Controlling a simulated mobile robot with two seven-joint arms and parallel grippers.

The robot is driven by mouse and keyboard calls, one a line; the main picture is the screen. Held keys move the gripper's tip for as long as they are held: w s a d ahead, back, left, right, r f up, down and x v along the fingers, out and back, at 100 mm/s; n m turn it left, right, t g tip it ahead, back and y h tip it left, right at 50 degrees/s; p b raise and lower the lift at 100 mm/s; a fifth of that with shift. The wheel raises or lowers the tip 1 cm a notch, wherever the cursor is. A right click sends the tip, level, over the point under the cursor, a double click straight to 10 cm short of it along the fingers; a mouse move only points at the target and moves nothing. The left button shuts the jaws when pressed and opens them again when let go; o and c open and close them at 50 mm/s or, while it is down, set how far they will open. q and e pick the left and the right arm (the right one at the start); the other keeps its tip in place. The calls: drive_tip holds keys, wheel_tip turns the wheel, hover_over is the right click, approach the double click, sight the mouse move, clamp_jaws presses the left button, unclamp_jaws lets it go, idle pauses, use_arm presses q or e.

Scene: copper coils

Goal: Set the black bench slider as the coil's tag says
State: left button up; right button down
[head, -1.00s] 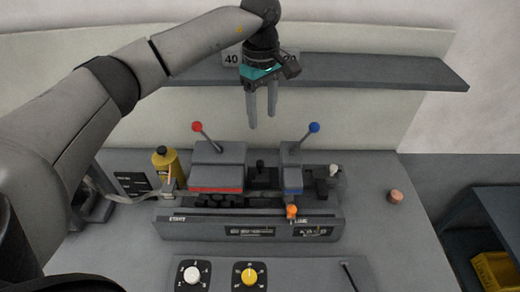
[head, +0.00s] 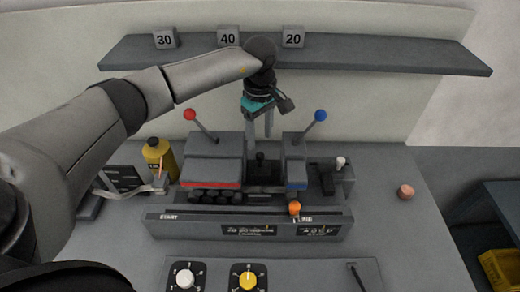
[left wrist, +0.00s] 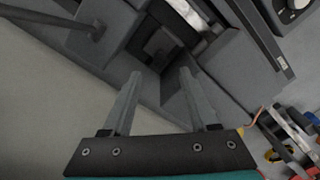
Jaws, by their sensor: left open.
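A black knob (head: 260,158) stands in the gap between the red-striped block (head: 212,160) and the blue-striped block (head: 295,160) of the grey bench machine. A dark bar or slot (head: 357,276) also lies on the front panel; I cannot tell which of these is the bench slider. My left gripper (head: 258,134) is open and empty, pointing down just above or behind the black knob. The left wrist view shows its two fingers (left wrist: 160,95) apart over a dark recess. A small copper-coloured coil (head: 405,191) sits on the bench at right. I see no readable tag on it.
A yellow bottle (head: 158,158) stands at left. White (head: 185,279) and yellow (head: 247,281) dials are in front. A shelf (head: 380,61) with numbered blocks runs behind. The bench around the coil is clear.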

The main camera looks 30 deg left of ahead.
sight(260, 154)
use_arm(q)
wheel_tip(260, 154, down, 7)
drive_tip(key=shift+r, duration=0.15)
clamp_jaws()
idle(0.5)
idle(1.0)
